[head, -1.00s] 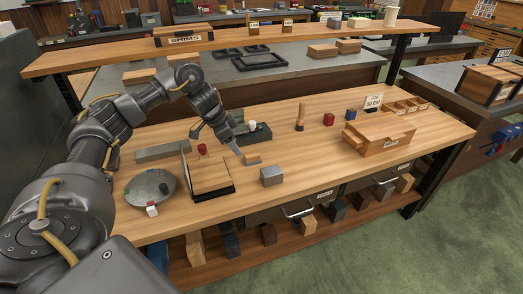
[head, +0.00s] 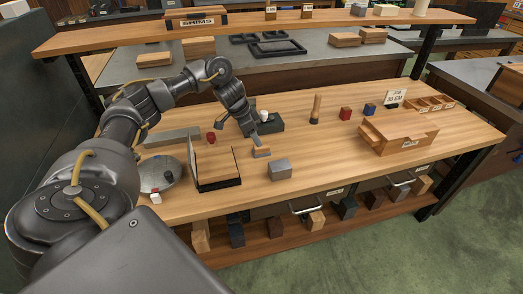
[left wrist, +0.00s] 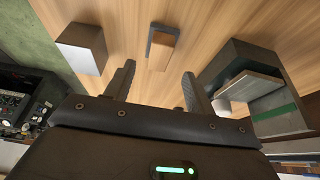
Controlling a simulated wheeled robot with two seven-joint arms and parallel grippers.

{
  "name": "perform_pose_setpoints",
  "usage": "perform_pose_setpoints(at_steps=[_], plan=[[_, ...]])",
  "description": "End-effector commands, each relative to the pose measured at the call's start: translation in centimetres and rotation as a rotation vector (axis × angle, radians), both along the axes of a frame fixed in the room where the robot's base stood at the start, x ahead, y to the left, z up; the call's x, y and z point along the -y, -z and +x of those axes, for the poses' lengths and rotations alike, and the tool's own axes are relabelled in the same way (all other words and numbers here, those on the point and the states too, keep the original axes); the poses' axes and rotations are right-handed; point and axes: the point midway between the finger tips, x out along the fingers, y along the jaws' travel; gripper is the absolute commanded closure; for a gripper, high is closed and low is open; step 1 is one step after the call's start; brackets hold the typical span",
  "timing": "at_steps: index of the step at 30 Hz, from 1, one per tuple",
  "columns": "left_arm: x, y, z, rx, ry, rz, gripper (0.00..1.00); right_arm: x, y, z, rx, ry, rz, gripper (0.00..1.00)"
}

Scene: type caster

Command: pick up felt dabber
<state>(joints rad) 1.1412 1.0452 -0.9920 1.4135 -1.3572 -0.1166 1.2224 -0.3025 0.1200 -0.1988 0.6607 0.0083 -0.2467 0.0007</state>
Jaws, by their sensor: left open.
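The felt dabber appears to be a small wooden block with a grey layer (head: 261,152), lying on the bench right of the dark-edged wooden stand. In the left wrist view it (left wrist: 163,48) lies beyond my fingertips, roughly centred between them. My left gripper (head: 256,138) is open, just behind and above the block in the head view. Its two fingers (left wrist: 157,82) show apart and empty in the left wrist view, and the block is not between them. My right gripper is not in view.
A grey metal block (head: 279,170) sits in front right of the dabber. A dark box with a white knob (head: 269,122) stands behind it. The wooden stand (head: 215,165) is at left. A wooden cylinder (head: 316,109) stands further right. Bench between them is clear.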

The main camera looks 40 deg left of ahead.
Motion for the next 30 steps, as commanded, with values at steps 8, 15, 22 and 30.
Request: perform_pose_setpoints(at_steps=[8,15,22,30], plan=[[0.8,3.2,0.9,-0.002,-0.001,0.000,0.45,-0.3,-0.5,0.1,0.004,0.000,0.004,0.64],[1.2,4.8,1.5,-0.001,-0.001,0.000,0.45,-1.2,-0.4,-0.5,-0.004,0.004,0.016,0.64],[1.2,4.8,1.5,-0.001,-0.001,0.000,0.52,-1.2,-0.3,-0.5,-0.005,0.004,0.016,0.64],[1.2,4.8,1.5,0.000,-0.001,0.000,0.87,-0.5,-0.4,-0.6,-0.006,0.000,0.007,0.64]])
